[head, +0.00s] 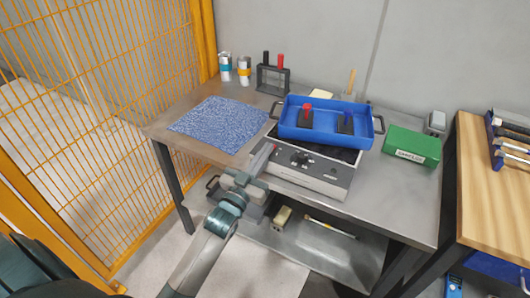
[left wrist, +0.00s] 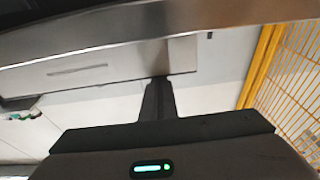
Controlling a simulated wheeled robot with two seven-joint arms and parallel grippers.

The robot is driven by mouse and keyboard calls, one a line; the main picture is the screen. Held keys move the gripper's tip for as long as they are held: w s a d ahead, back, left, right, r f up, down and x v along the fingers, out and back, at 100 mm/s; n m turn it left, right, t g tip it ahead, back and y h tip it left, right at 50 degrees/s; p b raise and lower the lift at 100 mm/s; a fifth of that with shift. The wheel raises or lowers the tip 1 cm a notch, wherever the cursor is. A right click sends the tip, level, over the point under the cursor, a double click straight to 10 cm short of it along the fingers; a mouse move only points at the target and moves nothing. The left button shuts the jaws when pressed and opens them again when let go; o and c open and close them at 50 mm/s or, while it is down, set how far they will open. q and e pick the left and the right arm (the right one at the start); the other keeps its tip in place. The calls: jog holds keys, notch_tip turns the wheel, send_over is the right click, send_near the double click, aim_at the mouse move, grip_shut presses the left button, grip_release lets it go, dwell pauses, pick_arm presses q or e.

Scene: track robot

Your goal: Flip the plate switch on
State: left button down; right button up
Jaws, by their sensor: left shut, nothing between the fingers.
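The plate (head: 318,181) is a grey-white box with a dark top and a dark front control panel, standing on the metal table. Its panel carries small dark knobs or switches (head: 300,159); which one is the power switch, and its position, are too small to tell. My left gripper (head: 268,149) is at the left front corner of the plate, shut and empty, its tips close to the panel's left end; contact cannot be told. In the left wrist view the shut fingers (left wrist: 157,97) point toward a pale panel (left wrist: 105,70). My right gripper is not in view.
A blue speckled mat (head: 218,125) lies left, a green box (head: 411,146) right. A dark rack (head: 273,82) and cans stand behind. Yellow mesh fence (head: 95,110) borders the left side.

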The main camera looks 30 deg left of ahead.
pick_arm(q)
jog(key=shift+f+b, duration=0.5)
jog(key=shift+b, duration=0.3)
jog(key=shift+r, duration=0.25)
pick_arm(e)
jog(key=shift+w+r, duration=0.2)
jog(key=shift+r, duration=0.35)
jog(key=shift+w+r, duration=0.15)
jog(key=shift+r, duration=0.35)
